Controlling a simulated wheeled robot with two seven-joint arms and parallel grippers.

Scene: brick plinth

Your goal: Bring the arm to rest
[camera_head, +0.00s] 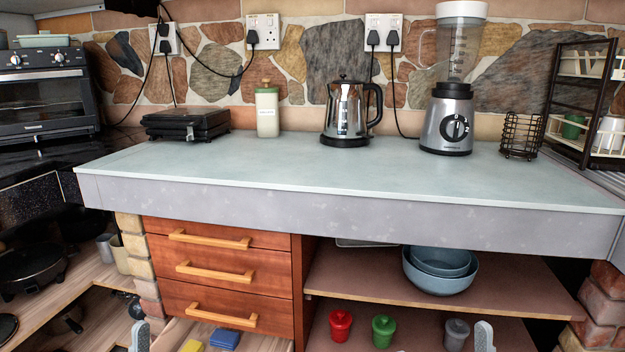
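The tip of my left gripper (140,336) shows as a small grey piece at the bottom edge, left of the wooden drawers. The tip of my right gripper (484,337) shows at the bottom edge, in front of the lower shelf on the right. Both are below the level of the countertop. The rest of both grippers and both arms is cut off by the frame. I cannot tell whether either gripper is open or shut, and I see nothing held.
The pale countertop (260,168) is clear along its front. A kettle (346,112), blender (450,110), white jar (267,111) and black appliance (186,123) stand at its back. Below are drawers (220,272) and a shelf with blue bowls (440,272). Lidded jars (341,325) stand lower.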

